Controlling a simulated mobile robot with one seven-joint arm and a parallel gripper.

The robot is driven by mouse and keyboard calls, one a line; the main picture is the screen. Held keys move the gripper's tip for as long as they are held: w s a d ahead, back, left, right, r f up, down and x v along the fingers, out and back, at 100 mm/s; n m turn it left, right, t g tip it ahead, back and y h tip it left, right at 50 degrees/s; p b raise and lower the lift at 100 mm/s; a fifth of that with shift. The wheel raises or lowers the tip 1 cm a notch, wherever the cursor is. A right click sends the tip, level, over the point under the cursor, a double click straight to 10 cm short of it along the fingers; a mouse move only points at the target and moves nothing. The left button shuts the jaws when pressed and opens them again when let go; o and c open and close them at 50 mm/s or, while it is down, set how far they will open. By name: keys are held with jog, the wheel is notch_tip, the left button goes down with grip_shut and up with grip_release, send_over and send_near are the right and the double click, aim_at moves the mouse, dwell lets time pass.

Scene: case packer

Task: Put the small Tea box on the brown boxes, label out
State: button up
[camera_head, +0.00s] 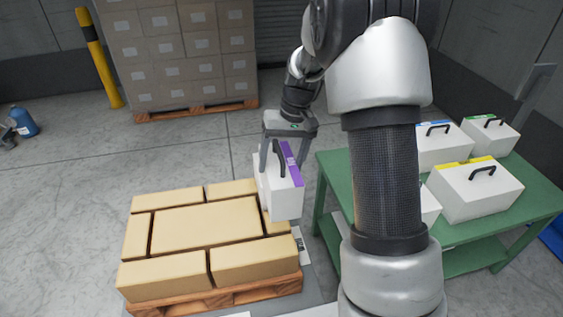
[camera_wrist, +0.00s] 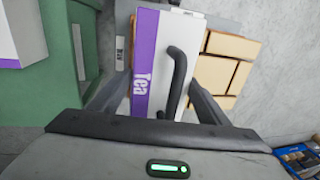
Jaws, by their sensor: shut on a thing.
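The small Tea box (camera_head: 285,188) is white with a purple strip and a black handle. My gripper (camera_head: 279,165) is shut on it and holds it by the right edge of the brown boxes (camera_head: 205,228), seemingly above them. In the wrist view the Tea box (camera_wrist: 163,65) sits between the fingers of my gripper (camera_wrist: 155,105), with "Tea" in white on its purple strip. The brown boxes (camera_wrist: 224,60) show to its right there. They form one layer on a wooden pallet (camera_head: 220,297). Part of the layer is hidden behind the Tea box.
A green table (camera_head: 330,170) at right holds several white cases with handles, including a yellow-topped one (camera_head: 475,190). A tall stack of cartons (camera_head: 175,55) stands at the back by a yellow post (camera_head: 98,58). Open floor (camera_head: 60,200) lies to the left.

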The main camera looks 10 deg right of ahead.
jog(key=shift+f, duration=0.15)
notch_tip(320, 180, down, 18)
jog(key=b, duration=1.1)
jog(key=shift+f, duration=0.2)
dwell(0.5)
jog(key=shift+f+b, duration=0.4)
jog(key=shift+b, duration=0.05)
dwell(0.4)
jog(key=o, duration=2.1)
jog(key=shift+c, duration=0.2)
